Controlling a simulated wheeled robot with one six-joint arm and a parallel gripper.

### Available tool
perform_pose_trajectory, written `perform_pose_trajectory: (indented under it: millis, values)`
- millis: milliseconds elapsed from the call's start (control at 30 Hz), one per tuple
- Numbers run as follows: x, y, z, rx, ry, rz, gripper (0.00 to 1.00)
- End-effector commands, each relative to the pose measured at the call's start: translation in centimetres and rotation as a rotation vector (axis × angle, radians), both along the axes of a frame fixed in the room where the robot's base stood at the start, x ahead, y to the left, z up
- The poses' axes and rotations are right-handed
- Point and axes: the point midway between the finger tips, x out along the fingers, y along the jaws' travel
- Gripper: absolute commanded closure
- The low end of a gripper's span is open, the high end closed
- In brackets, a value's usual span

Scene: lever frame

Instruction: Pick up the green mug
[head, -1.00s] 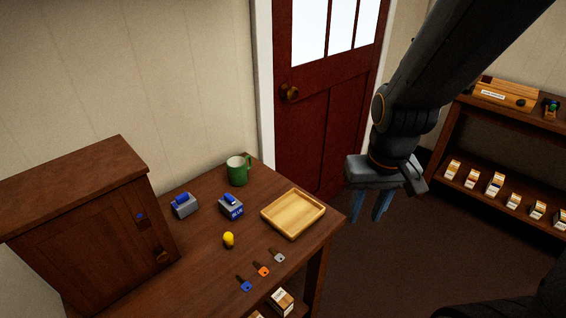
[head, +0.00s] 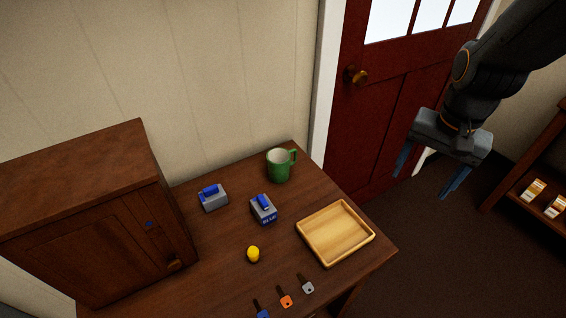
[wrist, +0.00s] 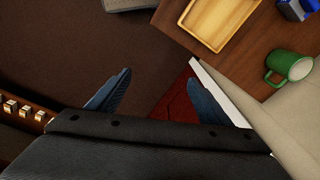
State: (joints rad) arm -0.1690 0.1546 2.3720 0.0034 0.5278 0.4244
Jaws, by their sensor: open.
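The green mug (head: 279,166) stands upright at the back of the wooden table, near the wall, with its handle to the right. It also shows in the wrist view at the right edge (wrist: 290,67). My gripper (head: 430,182) is open and empty in the air, right of the table and in front of the red door, well apart from the mug. Its two blue fingers are spread in the wrist view (wrist: 157,88).
A wooden tray (head: 336,232) lies on the table's right side. Two grey blocks with blue tops (head: 213,197) (head: 263,209), a yellow knob-like piece (head: 253,254) and several keys (head: 286,298) lie nearby. A wooden cabinet (head: 95,225) stands at left. A shelf (head: 530,170) stands far right.

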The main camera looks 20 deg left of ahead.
Motion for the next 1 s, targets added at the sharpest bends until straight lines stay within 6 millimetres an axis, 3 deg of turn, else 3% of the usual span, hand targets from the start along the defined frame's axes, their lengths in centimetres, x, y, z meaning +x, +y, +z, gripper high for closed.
perform_pose_trajectory:
  millis: [100, 300, 500, 600, 700, 800, 1000]
  values:
    - [3.1, 5.4, -0.7, 0.015, 0.023, -0.14, 0.28]
    - [6.1, 15.2, -1.7, 0.028, 0.057, -0.403, 0.28]
    - [6.6, 25.4, -3.2, 0.026, 0.083, -0.655, 0.28]
    - [6.2, 29.4, -3.7, 0.021, 0.089, -0.758, 0.28]
    - [5.6, 32.2, -4.2, 0.018, 0.093, -0.833, 0.28]
    - [5.2, 33.9, -4.4, 0.015, 0.095, -0.88, 0.28]
    - [4.9, 34.6, -5.8, 0.011, 0.097, -0.909, 0.28]
